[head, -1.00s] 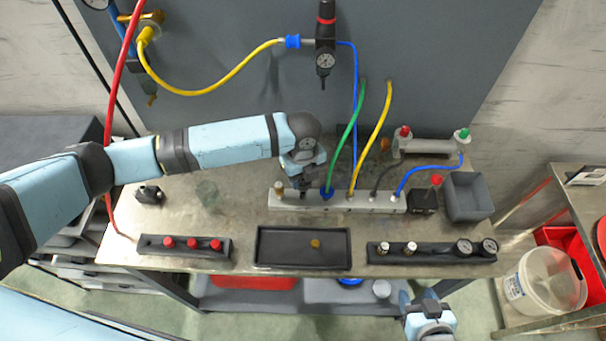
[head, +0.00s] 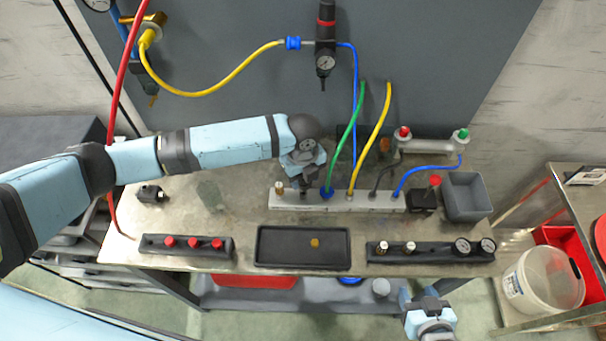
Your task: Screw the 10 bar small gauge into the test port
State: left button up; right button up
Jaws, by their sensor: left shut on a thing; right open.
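The grey manifold block (head: 375,202) lies along the middle of the bench, with hoses plugged into its top. My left gripper (head: 304,184) points down at the block's left part, between a brass fitting (head: 279,187) and the green hose's blue connector (head: 326,191). It is shut on a small part that it mostly hides; I cannot read what it is or tell how deep it sits. The gauge rack (head: 436,253) holds two small upright pieces (head: 410,247) and two round-dial gauges (head: 462,246). My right gripper (head: 429,300) is open, low beyond the bench's front edge.
A black tray (head: 275,262) holds a small brass piece (head: 315,243). A rack with red caps (head: 193,244) stands left of it. A grey bin (head: 466,196) and a black block (head: 421,201) stand right. The bench's left middle is mostly clear.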

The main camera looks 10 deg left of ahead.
pick_arm(q)
jog(key=shift+p, duration=0.55)
dwell(0.5)
jog(key=shift+f+b, duration=0.6)
jog(key=shift+f, duration=0.65)
jog(key=o, duration=1)
notch_tip(320, 180, up, 14)
jog(key=b, duration=0.2)
